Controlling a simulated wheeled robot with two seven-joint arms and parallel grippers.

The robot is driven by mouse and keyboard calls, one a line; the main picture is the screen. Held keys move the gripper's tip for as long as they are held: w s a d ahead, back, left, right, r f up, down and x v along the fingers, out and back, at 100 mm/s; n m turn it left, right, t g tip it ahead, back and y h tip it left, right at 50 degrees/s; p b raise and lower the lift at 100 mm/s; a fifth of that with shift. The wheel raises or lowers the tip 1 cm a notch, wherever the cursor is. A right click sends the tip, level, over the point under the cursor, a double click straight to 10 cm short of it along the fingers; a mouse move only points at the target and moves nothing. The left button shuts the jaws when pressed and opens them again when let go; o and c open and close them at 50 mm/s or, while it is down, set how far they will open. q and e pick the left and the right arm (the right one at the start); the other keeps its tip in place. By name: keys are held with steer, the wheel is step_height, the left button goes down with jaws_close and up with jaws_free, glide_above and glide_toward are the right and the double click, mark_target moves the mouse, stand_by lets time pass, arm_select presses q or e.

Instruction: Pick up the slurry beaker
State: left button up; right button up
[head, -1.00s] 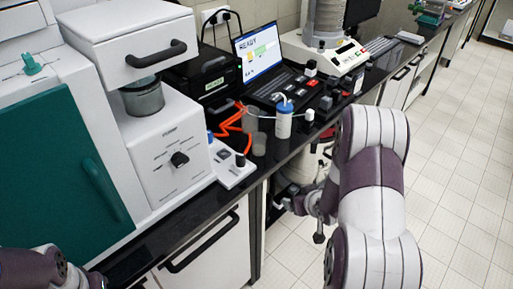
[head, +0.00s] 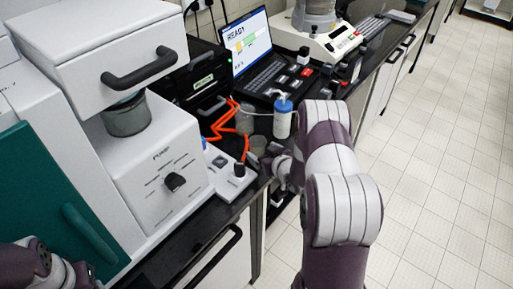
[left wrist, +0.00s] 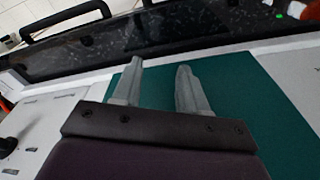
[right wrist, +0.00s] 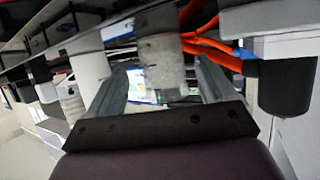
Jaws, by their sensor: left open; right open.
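A small grey translucent beaker (head: 258,146) stands near the front edge of the black bench; a second similar one (head: 245,120) stands just behind it. I cannot tell by look which holds slurry. My right gripper (head: 274,170) is at the bench edge beside the nearer beaker, partly hidden by my arm. In the right wrist view it is open (right wrist: 162,82), and a grey beaker (right wrist: 163,62) shows between and beyond its fingers, with no grip on it. My left gripper (left wrist: 160,78) is open and empty in front of the green door.
A white bottle with a blue cap (head: 282,122) stands right of the beakers. An orange cable (head: 222,120) and a white control box with knobs (head: 225,174) lie to their left. The laptop (head: 250,50) is behind. The white pump cabinet (head: 150,165) fills the left.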

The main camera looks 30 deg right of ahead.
mark_target(261, 152)
steer(key=x, duration=0.4)
steer(key=shift+a+p, duration=0.15)
steer(key=shift+p, duration=0.15)
steer(key=c, duration=1.1)
steer(key=shift+o, duration=0.2)
